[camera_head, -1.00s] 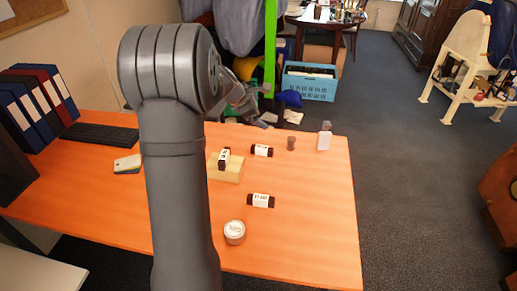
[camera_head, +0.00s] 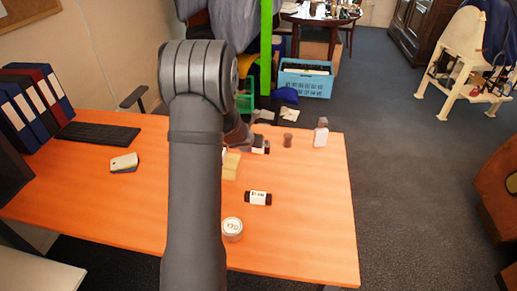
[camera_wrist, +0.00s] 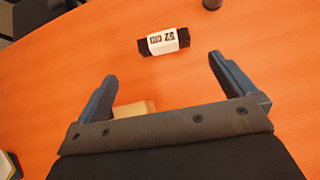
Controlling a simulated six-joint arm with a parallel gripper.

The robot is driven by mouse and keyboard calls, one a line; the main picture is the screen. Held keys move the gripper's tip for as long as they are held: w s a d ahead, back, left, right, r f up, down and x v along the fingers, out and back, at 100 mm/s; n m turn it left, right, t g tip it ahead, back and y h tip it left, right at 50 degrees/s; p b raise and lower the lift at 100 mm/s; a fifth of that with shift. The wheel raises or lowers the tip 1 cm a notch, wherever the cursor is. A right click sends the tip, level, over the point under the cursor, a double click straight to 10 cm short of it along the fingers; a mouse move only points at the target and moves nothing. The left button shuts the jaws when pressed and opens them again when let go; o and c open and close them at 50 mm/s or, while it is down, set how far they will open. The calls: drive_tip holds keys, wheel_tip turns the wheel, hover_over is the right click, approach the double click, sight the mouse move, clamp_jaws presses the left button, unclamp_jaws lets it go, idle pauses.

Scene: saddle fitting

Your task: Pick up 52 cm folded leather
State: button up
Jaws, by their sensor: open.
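The 52 cm folded leather is a dark roll with a white label band reading "52 cm" in the wrist view (camera_wrist: 163,42). It lies flat on the orange table, just beyond my fingertips and roughly centred between them. In the head view it shows partly (camera_head: 265,148), near the back of the table. My gripper (camera_wrist: 162,68) is open and empty, its two blue-grey fingers spread wide above the table. In the head view my arm hides most of the gripper.
A wooden block (camera_wrist: 135,108) sits by the left finger; it also shows in the head view (camera_head: 231,166). Another labelled dark roll (camera_head: 258,198) and a round tin (camera_head: 232,229) lie nearer. A brown jar (camera_head: 288,140) and a pale bottle (camera_head: 321,133) stand right of the leather.

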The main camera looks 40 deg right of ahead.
drive_tip(key=x, duration=1.3)
drive_tip(key=shift+s+d, duration=0.1)
drive_tip(key=shift+s, duration=0.05)
drive_tip(key=c, duration=0.8)
drive_tip(key=shift+r, duration=0.25)
drive_tip(key=shift+r, duration=4.75)
